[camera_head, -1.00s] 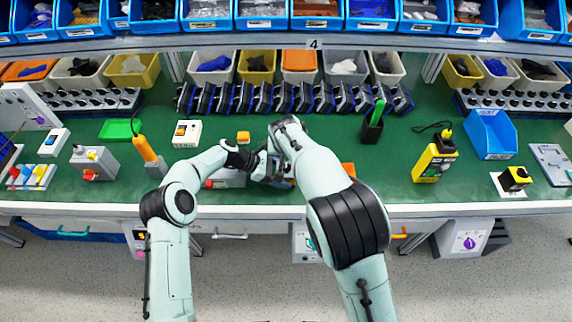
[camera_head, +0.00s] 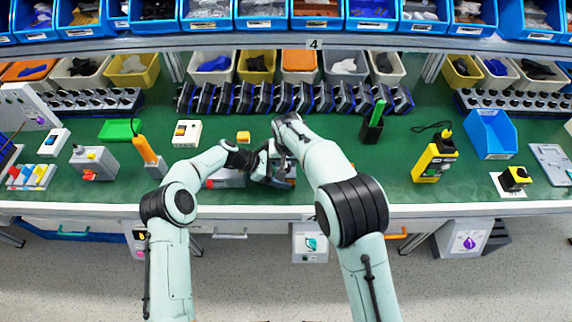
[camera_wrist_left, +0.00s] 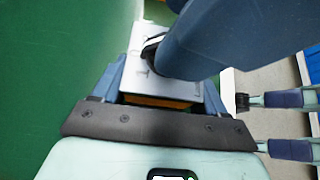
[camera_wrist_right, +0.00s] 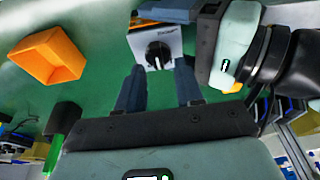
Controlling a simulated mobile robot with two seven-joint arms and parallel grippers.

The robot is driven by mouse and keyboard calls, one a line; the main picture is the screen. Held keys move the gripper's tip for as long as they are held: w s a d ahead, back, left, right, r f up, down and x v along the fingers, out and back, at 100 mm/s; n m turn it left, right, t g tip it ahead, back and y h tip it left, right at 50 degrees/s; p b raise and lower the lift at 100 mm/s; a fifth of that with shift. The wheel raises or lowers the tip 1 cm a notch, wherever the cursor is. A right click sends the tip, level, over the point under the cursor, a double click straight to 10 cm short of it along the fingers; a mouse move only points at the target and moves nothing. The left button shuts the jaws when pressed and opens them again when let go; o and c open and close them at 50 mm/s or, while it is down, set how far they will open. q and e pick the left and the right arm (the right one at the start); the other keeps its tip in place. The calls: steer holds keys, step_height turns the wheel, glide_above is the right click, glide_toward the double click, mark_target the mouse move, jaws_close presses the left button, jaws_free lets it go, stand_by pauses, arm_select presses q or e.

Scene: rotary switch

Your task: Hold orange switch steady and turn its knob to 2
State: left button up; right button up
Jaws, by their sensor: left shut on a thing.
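The switch shows in the right wrist view as a light grey face plate (camera_wrist_right: 138,44) with a round black knob (camera_wrist_right: 158,55). In the left wrist view its plate (camera_wrist_left: 196,91) has an orange body (camera_wrist_left: 155,101) below. My left gripper (camera_wrist_left: 160,80) is shut on the switch. My right gripper (camera_wrist_right: 158,72) has its two fingers apart, with the knob ahead, between the fingertips. The number the knob points to is too small to read. In the head view both grippers (camera_head: 268,165) meet low over the bench, hiding most of the switch.
The green bench (camera_head: 330,150) carries an orange open bin (camera_wrist_right: 50,58), a black holder with a green stick (camera_head: 372,128), and a yellow-black device (camera_head: 434,160). A grey box (camera_head: 228,180) stands close to my left gripper. A row of dark modules (camera_head: 290,98) lines the back.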

arm_select(q)
steer(key=shift+s+f, duration=0.1)
steer(key=shift+f, duration=0.1)
arm_select(e)
steer(key=shift+x, duration=0.8)
steer(key=shift+s, duration=0.2)
jaws_close()
